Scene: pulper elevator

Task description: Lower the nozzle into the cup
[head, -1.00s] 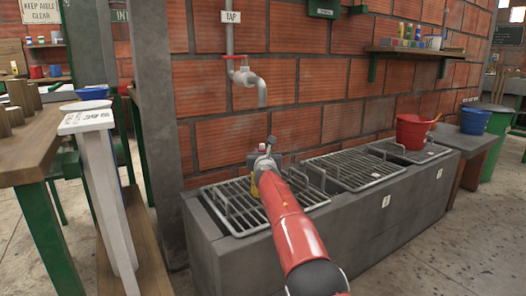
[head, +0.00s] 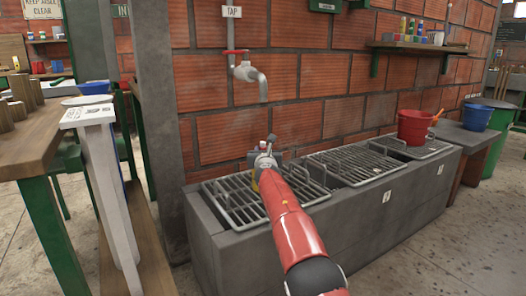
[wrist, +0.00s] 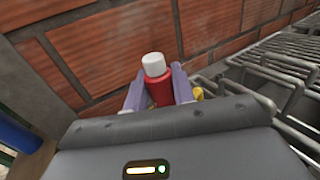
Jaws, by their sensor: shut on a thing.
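My gripper (wrist: 159,90) shows in the wrist view with its two pale purple fingers on either side of a red, bottle-shaped thing (wrist: 160,88) with a white top. It is shut on this thing. In the head view my gripper (head: 263,157) is over the left grate, in front of the brick wall and below the tap. The held thing is mostly hidden there by my arm. I cannot tell whether it is the nozzle. I cannot make out a cup. A small yellow thing (wrist: 197,93) shows just right of the fingers, partly hidden.
A tap (head: 248,73) with a red handle sticks out above the grate. The left grate (head: 235,205) and middle grate (head: 355,165) have raised wire handles. A red bucket (head: 413,127) and a blue bucket (head: 475,117) stand at right. A wooden table (head: 35,140) is at left.

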